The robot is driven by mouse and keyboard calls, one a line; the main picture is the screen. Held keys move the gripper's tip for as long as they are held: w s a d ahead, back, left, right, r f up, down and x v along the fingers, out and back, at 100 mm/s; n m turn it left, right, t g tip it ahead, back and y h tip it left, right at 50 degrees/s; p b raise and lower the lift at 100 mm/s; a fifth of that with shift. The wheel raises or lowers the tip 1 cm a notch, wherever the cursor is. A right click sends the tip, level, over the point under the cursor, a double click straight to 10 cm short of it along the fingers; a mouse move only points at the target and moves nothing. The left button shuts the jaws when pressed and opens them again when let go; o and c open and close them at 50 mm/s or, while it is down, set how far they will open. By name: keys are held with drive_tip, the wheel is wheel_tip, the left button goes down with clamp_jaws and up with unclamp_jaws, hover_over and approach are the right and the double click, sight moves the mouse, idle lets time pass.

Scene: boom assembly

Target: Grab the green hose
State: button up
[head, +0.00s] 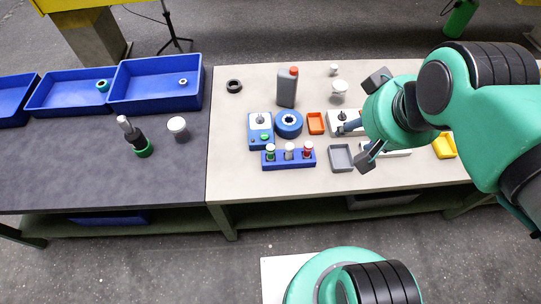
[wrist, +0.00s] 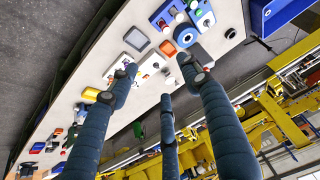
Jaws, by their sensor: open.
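A small green piece (head: 270,152), the likeliest green hose, stands at the left end of a blue rack (head: 288,163) on the light table. A white piece (head: 289,151) and a red piece (head: 307,150) stand beside it. I cannot make out a clear hose shape. My gripper (head: 362,122) is open over the table, to the right of the rack and apart from it. In the wrist view its dark fingers (wrist: 160,78) are spread with nothing between them. The rack lies near the top edge there, beyond the fingertips.
A grey bottle (head: 287,88), a blue round part (head: 289,124) and orange (head: 316,123) and grey (head: 340,158) trays surround the rack. A yellow tray (head: 445,146) is farther right. Blue bins (head: 156,84) stand on the dark table. The light table's front left is clear.

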drive_tip(key=w+a+f+m+g+y, duration=0.1)
drive_tip(key=w+a+f+m+y, duration=0.1)
drive_tip(key=w+a+f+m, duration=0.5)
drive_tip(key=m+g+y+p, duration=0.1)
drive_tip(key=m+p, duration=0.1)
drive_tip(key=m, duration=1.8)
hover_over(273, 149)
drive_tip(key=s+d, duration=0.3)
wheel_tip(273, 149, down, 19)
drive_tip(key=shift+d, duration=0.15)
drive_tip(key=shift+f, duration=0.2)
drive_tip(key=b+x, duration=0.3)
drive_tip(key=x, duration=0.4)
drive_tip(key=shift+s+f, duration=0.1)
drive_tip(key=shift+f, duration=0.1)
drive_tip(key=shift+a+f+b, duration=0.3)
drive_tip(key=shift+f+b, duration=0.05)
drive_tip(key=shift+f, duration=0.05)
drive_tip(key=shift+f, duration=0.1)
